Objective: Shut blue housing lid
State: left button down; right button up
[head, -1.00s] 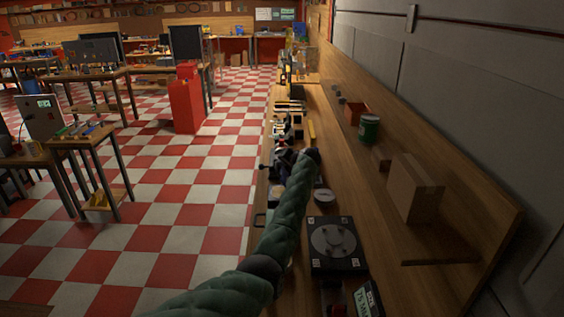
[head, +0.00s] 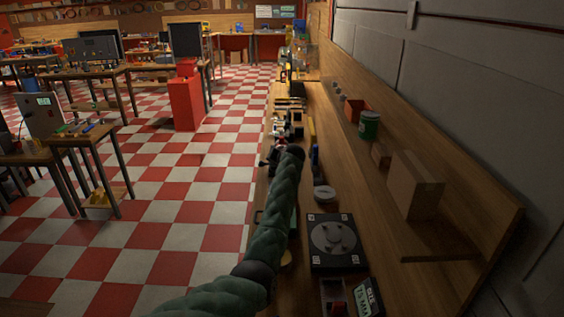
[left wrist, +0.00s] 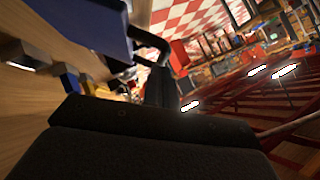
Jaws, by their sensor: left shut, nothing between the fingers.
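A thin blue upright panel (head: 315,163), which looks like the housing lid, stands on the bench just right of the end of my left arm in the head view. A large blue flat part (left wrist: 88,28) fills the upper left of the left wrist view, close to the camera; it looks like the same lid. My left gripper (head: 271,157) is shut and empty, left of the blue panel and partly hidden by my arm. Its dark fingers show in the left wrist view (left wrist: 159,88), to the right of the blue part. The housing itself is mostly hidden. My right gripper is in no view.
A green can (head: 369,125), an orange bin (head: 356,109) and a cardboard box (head: 414,186) stand along the right.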

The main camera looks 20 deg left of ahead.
pick_arm(q)
jog(key=a+f+n+h, duration=0.1)
jog(key=a+f+h, duration=0.1)
jog(key=f, duration=0.1)
jog(key=s+a+f+n+h+b, duration=0.1)
jog(key=a+f+h, duration=0.1)
jog(key=a+f, duration=0.1)
jog(key=s+a+f+n+t+h+b, duration=0.1)
jog(key=a+f+h, duration=0.1)
jog(key=f, duration=0.2)
jog(key=shift+a+f, duration=0.2)
jog(key=shift+s+f, duration=0.1)
jog(key=shift+f, duration=0.25)
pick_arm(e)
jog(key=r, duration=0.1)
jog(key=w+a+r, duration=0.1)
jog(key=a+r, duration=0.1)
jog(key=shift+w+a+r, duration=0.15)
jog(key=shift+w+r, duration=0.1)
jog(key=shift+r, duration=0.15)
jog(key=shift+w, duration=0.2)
